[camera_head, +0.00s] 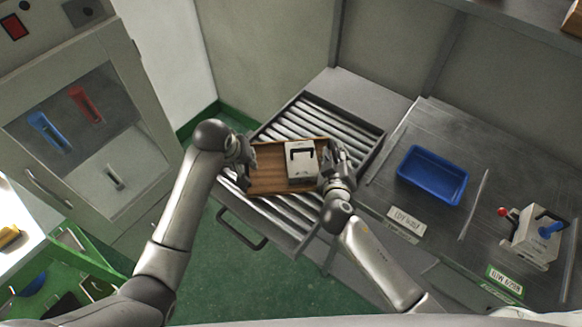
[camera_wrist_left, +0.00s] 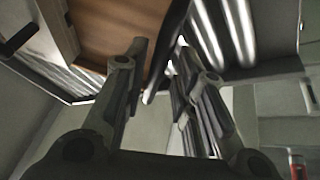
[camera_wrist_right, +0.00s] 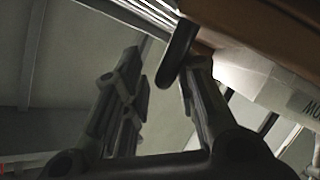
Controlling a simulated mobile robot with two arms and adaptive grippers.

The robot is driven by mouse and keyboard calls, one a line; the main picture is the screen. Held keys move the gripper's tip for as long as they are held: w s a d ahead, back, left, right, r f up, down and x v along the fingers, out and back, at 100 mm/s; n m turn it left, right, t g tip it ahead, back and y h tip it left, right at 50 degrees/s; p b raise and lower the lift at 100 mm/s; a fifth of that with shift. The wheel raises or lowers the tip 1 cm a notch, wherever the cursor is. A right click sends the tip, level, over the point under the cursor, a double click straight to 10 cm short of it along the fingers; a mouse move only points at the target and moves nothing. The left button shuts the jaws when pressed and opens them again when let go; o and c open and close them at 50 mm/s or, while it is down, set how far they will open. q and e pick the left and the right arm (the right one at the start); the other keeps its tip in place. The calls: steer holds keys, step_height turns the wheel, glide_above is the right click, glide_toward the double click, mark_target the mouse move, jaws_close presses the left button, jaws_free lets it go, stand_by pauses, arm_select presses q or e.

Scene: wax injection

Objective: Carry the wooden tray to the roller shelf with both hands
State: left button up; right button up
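The wooden tray (camera_head: 268,180) lies on the metal rollers of the roller shelf (camera_head: 318,118). A white block-shaped mold with a black handle (camera_head: 301,163) sits on the tray's right part. My left gripper (camera_head: 246,153) is at the tray's left end; in the left wrist view its fingers (camera_wrist_left: 160,88) stand apart with a dark tray handle (camera_wrist_left: 167,50) between them. My right gripper (camera_head: 338,158) is at the tray's right end; its fingers (camera_wrist_right: 160,85) also stand apart, with a dark handle (camera_wrist_right: 178,55) between them, nearer one finger.
To the right is a metal worktop with a blue bin (camera_head: 432,175), a label plate (camera_head: 405,221) and another white mold (camera_head: 533,238). A grey cabinet with a window (camera_head: 75,120) stands at left. A black bar handle (camera_head: 242,230) juts out below the rollers. Green floor is free in front.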

arm_select(q)
steer(key=shift+s+d, duration=0.1)
steer(key=shift+d, duration=0.05)
arm_select(e)
steer(key=shift+a+r, duration=0.1)
steer(key=shift+a, duration=0.1)
arm_select(q)
steer(key=shift+s+r, duration=0.1)
steer(key=shift+r, duration=0.15)
arm_select(e)
steer(key=shift+a, duration=0.1)
steer(key=shift+s+a+r, duration=0.1)
steer(key=shift+s, duration=0.4)
arm_select(q)
steer(key=v, duration=1.1)
steer(key=shift+s+r, duration=0.15)
steer(key=shift+r, duration=0.05)
arm_select(e)
steer(key=v, duration=1.1)
